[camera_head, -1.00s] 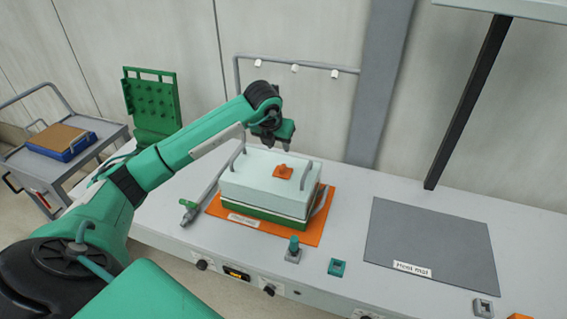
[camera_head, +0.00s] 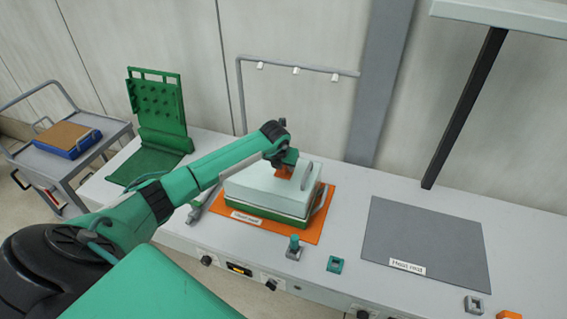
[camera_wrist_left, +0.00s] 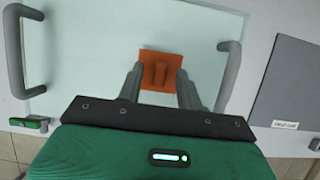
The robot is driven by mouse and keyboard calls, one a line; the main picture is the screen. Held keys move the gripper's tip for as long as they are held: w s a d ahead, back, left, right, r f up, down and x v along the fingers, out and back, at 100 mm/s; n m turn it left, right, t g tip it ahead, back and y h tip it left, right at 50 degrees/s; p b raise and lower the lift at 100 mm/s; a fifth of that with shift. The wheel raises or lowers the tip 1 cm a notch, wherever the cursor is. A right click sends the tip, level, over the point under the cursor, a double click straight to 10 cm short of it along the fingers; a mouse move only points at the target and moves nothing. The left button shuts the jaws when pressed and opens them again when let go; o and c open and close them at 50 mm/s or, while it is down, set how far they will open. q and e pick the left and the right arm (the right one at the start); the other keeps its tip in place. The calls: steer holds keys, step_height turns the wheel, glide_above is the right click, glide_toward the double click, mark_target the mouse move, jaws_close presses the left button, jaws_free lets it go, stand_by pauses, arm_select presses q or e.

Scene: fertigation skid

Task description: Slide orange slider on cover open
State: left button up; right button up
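The cover (camera_head: 258,184) is a pale box lid with grey handles, sitting on a green base on an orange mat (camera_head: 315,232). The orange slider (camera_head: 283,174) is on the cover's top, partly hidden by my left gripper (camera_head: 287,166). In the left wrist view the slider (camera_wrist_left: 160,58) is an orange square plate with a raised knob. My left gripper (camera_wrist_left: 160,86) is open, its two fingers apart on either side of the slider's near part. Whether they touch the slider or knob I cannot tell. My right gripper is not in view.
The cover's handles (camera_wrist_left: 231,75) stand at its left and right sides. A grey mat (camera_head: 425,243) lies to the right. A small green-topped fixture (camera_head: 294,248) stands in front. A green pegboard stand (camera_head: 157,105) is at the left, and a cart (camera_head: 78,160) beyond it.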

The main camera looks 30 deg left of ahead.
arm_select(q)
steer(key=shift+f, duration=0.15)
jaws_close()
steer(key=a+b, duration=0.2)
steer(key=s+a+b, duration=0.1)
steer(key=a, duration=0.2)
steer(key=shift+s+a+f+b, duration=0.1)
steer(key=shift+a+f+b, duration=0.05)
steer(key=shift+b, duration=0.2)
steer(key=shift+s+a, duration=0.1)
steer(key=shift+a, duration=0.3)
steer(key=shift+r, duration=0.2)
jaws_free()
